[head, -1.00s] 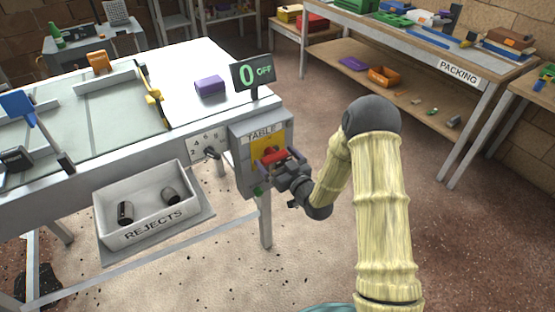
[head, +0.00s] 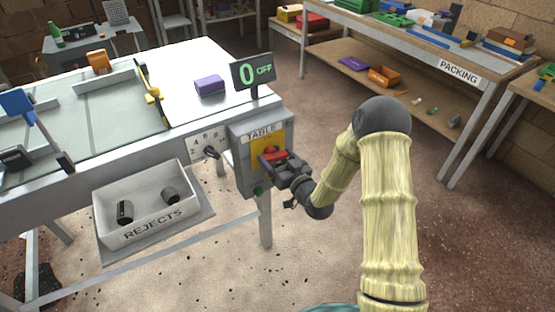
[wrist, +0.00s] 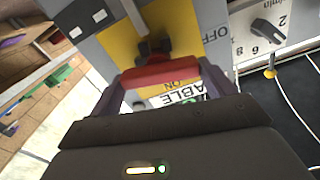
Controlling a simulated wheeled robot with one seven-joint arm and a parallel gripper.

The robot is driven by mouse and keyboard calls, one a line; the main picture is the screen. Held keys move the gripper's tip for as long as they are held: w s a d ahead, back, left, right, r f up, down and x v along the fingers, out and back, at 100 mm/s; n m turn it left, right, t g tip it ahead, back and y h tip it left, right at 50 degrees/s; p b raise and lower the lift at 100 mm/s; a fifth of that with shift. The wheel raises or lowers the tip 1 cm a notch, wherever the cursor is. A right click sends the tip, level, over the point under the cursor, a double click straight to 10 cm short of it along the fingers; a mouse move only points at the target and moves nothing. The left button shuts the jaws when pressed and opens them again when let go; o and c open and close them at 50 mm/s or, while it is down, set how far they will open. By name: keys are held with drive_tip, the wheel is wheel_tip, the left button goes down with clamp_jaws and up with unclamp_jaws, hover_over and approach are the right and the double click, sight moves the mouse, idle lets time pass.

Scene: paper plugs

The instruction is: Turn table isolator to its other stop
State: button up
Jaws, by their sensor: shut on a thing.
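The table isolator (head: 261,147) is a red handle on a yellow plate, on the grey box marked TABLE at the table's near right corner. My gripper (head: 277,161) is at the handle and hides part of it. In the wrist view, the red handle (wrist: 160,75) lies across between my two fingers, and my gripper (wrist: 160,80) is shut on it. ON shows on the yellow plate beside the handle, and OFF is partly visible at the plate's side. The display (head: 253,73) above the box reads 0 OFF.
A dial (head: 209,150) with numbers is left of the box. A green button (head: 258,191) is low on the box. The packing bench (head: 459,70) stands at the back right, with open floor between.

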drive_tip(key=m, duration=0.3)
drive_tip(key=shift+d+m, duration=0.1)
drive_tip(key=shift+m, duration=0.2)
drive_tip(key=m, duration=0.4)
drive_tip(key=shift+f+m, duration=0.1)
drive_tip(key=shift+m, duration=0.2)
drive_tip(key=m, duration=0.4)
drive_tip(key=shift+d+f+p, duration=0.1)
drive_tip(key=shift+p, duration=0.25)
drive_tip(key=shift+f+m, duration=0.1)
drive_tip(key=shift+m, duration=1.6)
drive_tip(key=o, duration=0.9)
drive_tip(key=p+v, duration=0.1)
drive_tip(key=v, duration=1.6)
